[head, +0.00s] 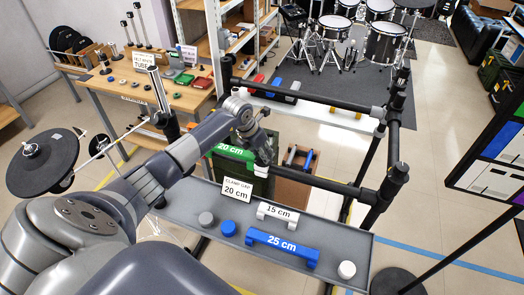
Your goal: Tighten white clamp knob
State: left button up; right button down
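A small white piece (261,171), which looks like the white clamp knob, sits at the near left end of the black tube frame (325,183). My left gripper (264,157) points down right above it, touching or nearly touching. The fingers are dark and small here, so I cannot tell whether they close on it. A loose white knob (346,270) stands at the right end of the grey tray (190,196). A green 20 cm bar (233,152) shows behind my arm, partly hidden. My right gripper is out of view.
The tray also holds a grey knob (206,218), a blue knob (228,229), a white 15 cm bar (278,213), a blue 25 cm bar (282,247) and a "clamp gap 20 cm" sign (236,190). A wooden bench (185,97) stands at the back left.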

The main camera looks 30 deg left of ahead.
pick_arm(q)
jog(key=shift+f+m+b, duration=0.1)
jog(key=shift+m+b, duration=0.2)
jog(key=shift+b, duration=0.35)
jog(key=m+g+h+b, duration=0.1)
jog(key=m+b, duration=0.3)
jog(key=b, duration=0.1)
jog(key=m+h+b, duration=0.1)
jog(key=m+b, duration=0.3)
jog(key=b, duration=0.2)
jog(key=shift+w+a+f+g+h, duration=0.1)
jog(key=shift+w+a+g+h, duration=0.1)
jog(key=shift+g+h, duration=0.2)
jog(key=shift+m+g+b, duration=0.7)
jog(key=shift+m+b, duration=0.65)
jog(key=shift+m, duration=0.45)
jog(key=shift+r, duration=0.2)
jog(key=o, duration=1.1)
jog(key=shift+c, duration=0.2)
